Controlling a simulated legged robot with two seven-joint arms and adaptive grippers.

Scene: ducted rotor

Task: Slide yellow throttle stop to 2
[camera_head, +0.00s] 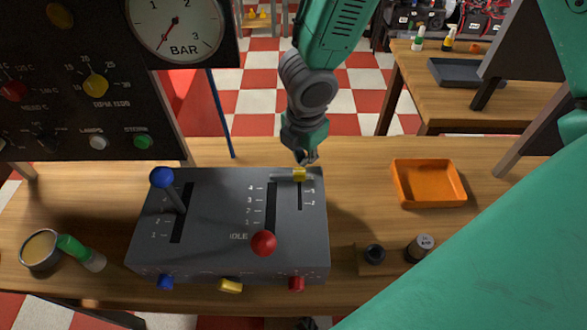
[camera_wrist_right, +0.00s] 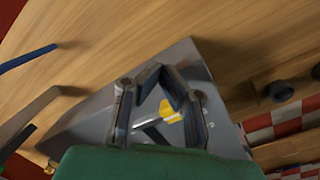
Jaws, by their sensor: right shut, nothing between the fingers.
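The yellow throttle stop (camera_head: 299,174) sits at the far end of the right slot on the grey lever console (camera_head: 225,215), near the top of its scale; the 2 mark is lower, toward the near side. Its grey bar reaches left across the red lever's slot. My right gripper (camera_head: 305,157) is just above and behind the stop, shut and empty; I cannot tell whether it touches. In the right wrist view, the closed fingertips (camera_wrist_right: 160,72) show, and the yellow stop (camera_wrist_right: 170,112) appears in the gap between the finger links. My left gripper is not in view.
A red-knobbed lever (camera_head: 264,243) stands near IDLE and a blue-knobbed lever (camera_head: 162,178) at the console's far left. An orange tray (camera_head: 428,183) lies right. A gauge panel (camera_head: 90,90) rises behind left. Bare tabletop lies between console and tray.

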